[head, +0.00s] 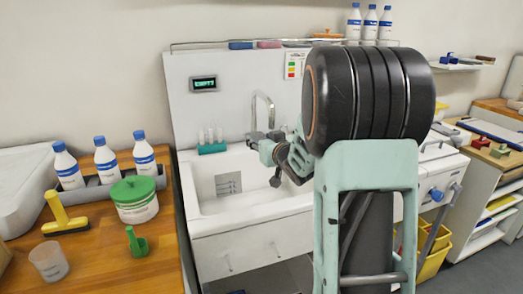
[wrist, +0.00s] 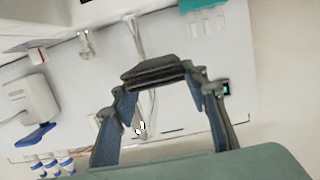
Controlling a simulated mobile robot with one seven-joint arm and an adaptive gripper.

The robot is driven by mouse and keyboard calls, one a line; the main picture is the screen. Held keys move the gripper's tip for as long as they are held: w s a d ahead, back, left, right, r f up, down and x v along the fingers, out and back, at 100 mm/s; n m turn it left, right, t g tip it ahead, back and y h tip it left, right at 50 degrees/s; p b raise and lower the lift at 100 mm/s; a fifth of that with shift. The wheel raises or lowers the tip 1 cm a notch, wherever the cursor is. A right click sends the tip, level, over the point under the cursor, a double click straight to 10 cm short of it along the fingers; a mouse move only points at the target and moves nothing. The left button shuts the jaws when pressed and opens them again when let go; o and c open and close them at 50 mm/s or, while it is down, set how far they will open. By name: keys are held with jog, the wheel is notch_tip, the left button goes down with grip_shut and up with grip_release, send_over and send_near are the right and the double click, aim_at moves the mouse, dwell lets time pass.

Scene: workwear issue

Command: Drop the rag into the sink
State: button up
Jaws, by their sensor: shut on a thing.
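The white sink (head: 240,226) stands in the middle of the head view, with a tall backboard and a curved tap (head: 268,108). My gripper (head: 277,172) is over the right part of the basin, apart from the basin floor. In the wrist view my gripper (wrist: 158,86) is shut on a dark grey, flat, layered piece, which I take to be the rag (wrist: 154,70). It spans between the two fingertips. In the head view only a small dark bit shows at the fingers, and my arm hides the sink's right side.
A teal rack (head: 212,148) stands at the sink's back edge. The basin's left part is free.

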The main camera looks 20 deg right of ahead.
notch_tip(320, 180, down, 6)
jog(key=b, duration=0.4)
jog(key=shift+d, duration=0.1)
jog(key=o, duration=1.3)
jog(key=shift+c, duration=0.2)
jog(key=s+r, duration=0.2)
jog(key=s, duration=0.9)
jog(key=shift+s+r, duration=0.2)
jog(key=shift+s, duration=0.15)
